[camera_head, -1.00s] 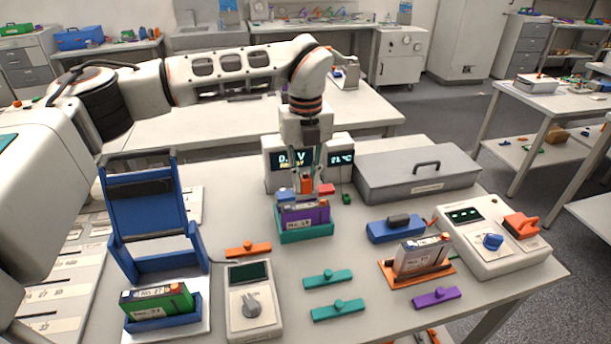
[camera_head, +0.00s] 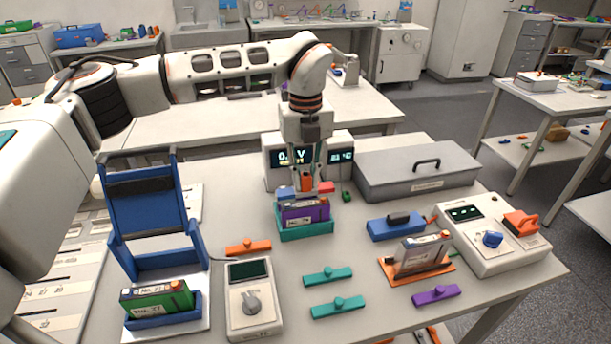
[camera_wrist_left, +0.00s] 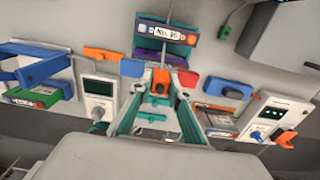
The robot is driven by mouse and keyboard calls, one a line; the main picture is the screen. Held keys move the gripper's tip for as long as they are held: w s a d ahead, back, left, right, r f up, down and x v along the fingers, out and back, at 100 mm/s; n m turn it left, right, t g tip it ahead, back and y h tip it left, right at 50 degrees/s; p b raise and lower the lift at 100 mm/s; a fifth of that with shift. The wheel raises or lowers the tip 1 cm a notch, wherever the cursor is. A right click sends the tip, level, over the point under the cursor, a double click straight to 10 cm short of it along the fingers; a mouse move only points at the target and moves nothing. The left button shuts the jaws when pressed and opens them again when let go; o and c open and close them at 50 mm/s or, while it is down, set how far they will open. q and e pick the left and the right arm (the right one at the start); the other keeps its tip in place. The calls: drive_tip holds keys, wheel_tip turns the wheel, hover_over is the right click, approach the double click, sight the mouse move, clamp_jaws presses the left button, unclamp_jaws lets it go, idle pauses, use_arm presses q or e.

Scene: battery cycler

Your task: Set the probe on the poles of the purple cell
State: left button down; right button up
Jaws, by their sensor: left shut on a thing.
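The purple cell (camera_head: 304,215) stands in a teal holder (camera_head: 306,236) in the middle of the table. It also shows in the left wrist view (camera_wrist_left: 163,45), beyond the probe. My left gripper (camera_head: 306,185) is shut on the orange grip of the probe (camera_head: 307,182), right behind and above the cell. The probe has a blue block on its left and a red block on its right; its orange grip shows between my fingers in the left wrist view (camera_wrist_left: 161,81). I cannot tell whether the probe touches the poles. My right gripper is not in view.
A green cell in a blue holder (camera_head: 160,319) and a meter (camera_head: 252,305) are at the front left. A grey cell in an orange holder (camera_head: 422,257) is at the right. Displays (camera_head: 291,160) and a grey lidded box (camera_head: 420,178) are behind. Small teal bars lie in front.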

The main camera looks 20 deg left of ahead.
use_arm(q)
drive_tip(key=shift+f+b, duration=0.4)
drive_tip(key=shift+f, duration=0.25)
idle(0.6)
idle(0.5)
drive_tip(key=shift+r+p, duration=0.9)
drive_tip(key=shift+r, duration=2.6)
